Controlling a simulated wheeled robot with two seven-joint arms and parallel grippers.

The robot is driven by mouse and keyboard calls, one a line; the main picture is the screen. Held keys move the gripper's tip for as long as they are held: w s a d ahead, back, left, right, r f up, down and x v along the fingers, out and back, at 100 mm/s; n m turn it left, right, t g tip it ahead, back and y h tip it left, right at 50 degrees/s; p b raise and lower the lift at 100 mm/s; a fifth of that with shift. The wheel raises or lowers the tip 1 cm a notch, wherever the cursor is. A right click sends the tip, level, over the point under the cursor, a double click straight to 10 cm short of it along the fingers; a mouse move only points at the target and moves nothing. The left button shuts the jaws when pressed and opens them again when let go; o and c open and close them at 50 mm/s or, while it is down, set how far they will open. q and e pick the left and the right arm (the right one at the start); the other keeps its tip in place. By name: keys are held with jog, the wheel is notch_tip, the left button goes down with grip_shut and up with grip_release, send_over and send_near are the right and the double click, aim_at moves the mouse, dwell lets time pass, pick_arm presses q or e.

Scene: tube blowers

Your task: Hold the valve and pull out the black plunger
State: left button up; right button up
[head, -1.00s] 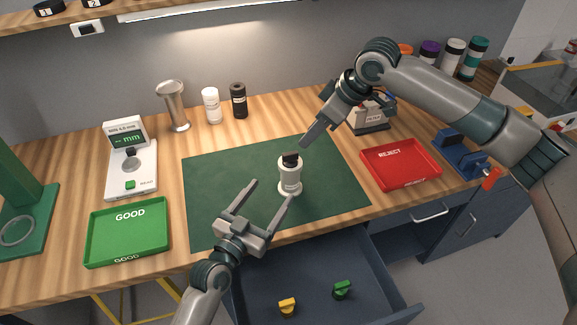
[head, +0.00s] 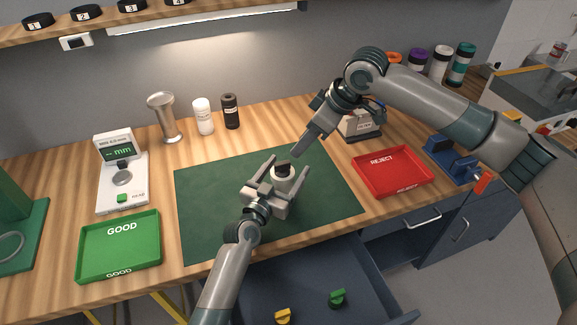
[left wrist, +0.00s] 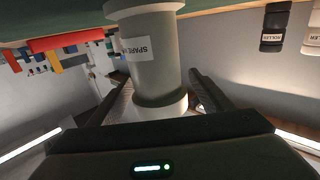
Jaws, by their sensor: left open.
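The white valve (head: 284,184) stands upright on the green mat, with the black plunger (head: 282,170) in its top. My left gripper (head: 284,163) is open, with one finger on each side of the valve. In the left wrist view the valve's pale body (left wrist: 152,62), with a printed label, appears upside down between the two dark fingers; the plunger cannot be made out there. I cannot tell whether either finger touches the body. My right gripper (head: 299,152) hangs above and just right of the valve, apart from the plunger; its finger gap is not clear.
The green GOOD tray (head: 86,262) is at left and the red REJECT tray (head: 392,190) at right. An open drawer (head: 375,290) with a yellow and a green part lies below the front edge. A gauge (head: 124,190) stands behind the GOOD tray.

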pick_arm(q)
jog(key=shift+w+d, duration=0.3)
jog(key=shift+w, duration=0.35)
jog(key=c, duration=1.4)
jog(key=o, duration=0.5)
jog(key=c, duration=0.4)
